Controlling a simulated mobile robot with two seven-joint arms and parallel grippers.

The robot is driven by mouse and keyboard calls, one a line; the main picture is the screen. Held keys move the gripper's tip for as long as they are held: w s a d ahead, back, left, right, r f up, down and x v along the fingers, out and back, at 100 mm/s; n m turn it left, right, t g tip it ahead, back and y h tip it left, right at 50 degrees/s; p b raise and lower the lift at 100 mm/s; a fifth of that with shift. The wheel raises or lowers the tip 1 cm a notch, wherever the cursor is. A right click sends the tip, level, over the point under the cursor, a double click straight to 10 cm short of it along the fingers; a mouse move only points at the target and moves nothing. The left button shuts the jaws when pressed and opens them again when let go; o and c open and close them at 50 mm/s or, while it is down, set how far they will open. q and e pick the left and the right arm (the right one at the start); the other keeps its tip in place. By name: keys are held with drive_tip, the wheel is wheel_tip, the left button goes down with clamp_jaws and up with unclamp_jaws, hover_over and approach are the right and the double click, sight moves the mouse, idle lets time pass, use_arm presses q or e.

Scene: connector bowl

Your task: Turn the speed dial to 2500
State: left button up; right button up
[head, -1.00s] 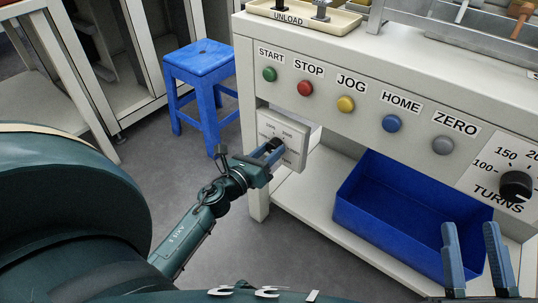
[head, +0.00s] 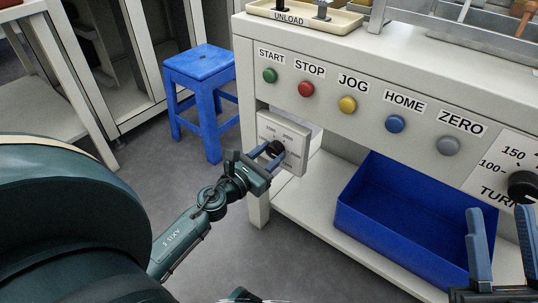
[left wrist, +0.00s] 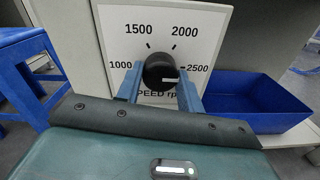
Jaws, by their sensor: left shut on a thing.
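The speed dial is a black round knob (left wrist: 160,72) on a white square panel (left wrist: 204,22) with marks 1000, 1500, 2000 and 2500. Its white pointer line lies nearly level and points right, toward the 2500 side. In the head view the panel (head: 294,158) is on the bench's left front, with the dial (head: 275,148) partly hidden. My left gripper (head: 268,152) is shut on the dial, one blue finger on each side, as the left wrist view shows (left wrist: 160,88). My right gripper (head: 501,240) is open and empty at the lower right.
Start, stop, jog, home and zero buttons (head: 348,104) line the bench front. A turns dial (head: 522,186) is at the right edge. A blue bin (head: 400,235) sits on the lower shelf. A blue stool (head: 200,65) stands behind on the left.

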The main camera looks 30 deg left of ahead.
use_arm(q)
drive_tip(key=o, duration=1)
drive_tip(key=shift+s, duration=0.25)
drive_tip(key=s, duration=0.3)
drive_tip(key=s+b, duration=0.1)
drive_tip(key=shift+s+a+f, duration=0.2)
drive_tip(key=shift+a, duration=0.05)
drive_tip(key=b, duration=0.2)
approach(271, 154)
drive_tip(key=s, duration=0.4)
drive_tip(key=shift+a+r, duration=0.2)
drive_tip(key=shift+r, duration=0.05)
use_arm(e)
drive_tip(key=r+n+y, duration=0.1)
drive_tip(key=n+y, duration=0.1)
drive_tip(key=r+n+y, duration=0.2)
drive_tip(key=shift+s+d+r, duration=0.1)
drive_tip(key=shift+s+d, duration=0.1)
drive_tip(key=shift+s, duration=0.2)
